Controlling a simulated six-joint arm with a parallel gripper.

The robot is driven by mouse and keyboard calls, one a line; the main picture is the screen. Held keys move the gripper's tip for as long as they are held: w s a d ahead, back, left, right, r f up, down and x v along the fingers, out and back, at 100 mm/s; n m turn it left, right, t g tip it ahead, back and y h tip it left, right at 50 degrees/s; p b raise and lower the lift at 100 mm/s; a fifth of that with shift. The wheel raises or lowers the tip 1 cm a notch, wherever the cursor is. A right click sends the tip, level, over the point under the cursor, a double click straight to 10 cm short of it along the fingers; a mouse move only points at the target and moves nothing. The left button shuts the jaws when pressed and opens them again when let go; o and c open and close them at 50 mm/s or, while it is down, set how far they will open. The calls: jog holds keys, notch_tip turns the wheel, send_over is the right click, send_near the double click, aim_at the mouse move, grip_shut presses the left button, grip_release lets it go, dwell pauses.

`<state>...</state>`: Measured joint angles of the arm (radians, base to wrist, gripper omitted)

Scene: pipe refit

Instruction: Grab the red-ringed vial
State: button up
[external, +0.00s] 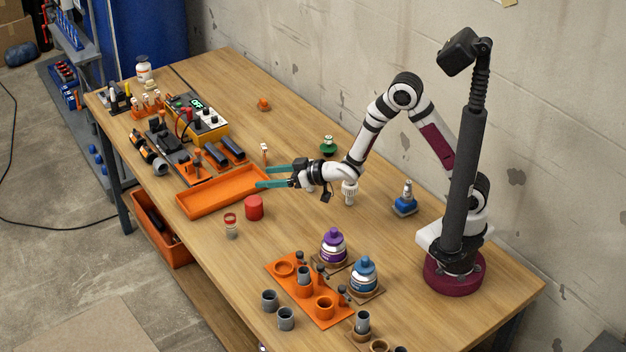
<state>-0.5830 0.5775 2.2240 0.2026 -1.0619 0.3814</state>
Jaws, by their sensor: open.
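The red-ringed vial (231,227) is a small clear container with a red band at its top. It stands upright on the wooden table, in front of the orange tray. A solid red cylinder (254,208) stands just right of it, apart from it. My gripper (261,177) has two teal fingers, spread open and pointing left. It is above and to the right of the vial, at the right end of the orange tray. I see nothing between the fingers.
The empty orange tray (193,209) lies behind the vial. A white ribbed fitting (349,193) stands under my arm. An orange rack (335,318), grey pipe pieces, and purple (333,246) and blue (364,276) bottles stand nearer.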

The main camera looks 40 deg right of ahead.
jog(key=s+a+f+n+g+y, duration=0.1)
jog(key=s+a+n+g, duration=0.1)
jog(key=n, duration=0.1)
send_near(231, 226)
jog(key=shift+y, duration=0.3)
jog(key=x, duration=0.5)
jog(key=w+d+x, duration=0.1)
jog(key=x, duration=0.1)
jog(key=shift+w+a, duration=0.2)
jog(key=shift+w, duration=0.1)
jog(key=x, duration=0.5)
jog(key=shift+w+a+f, duration=0.1)
jog(key=shift+w+f, duration=0.1)
jog(key=shift+f, duration=0.15)
grip_shut()
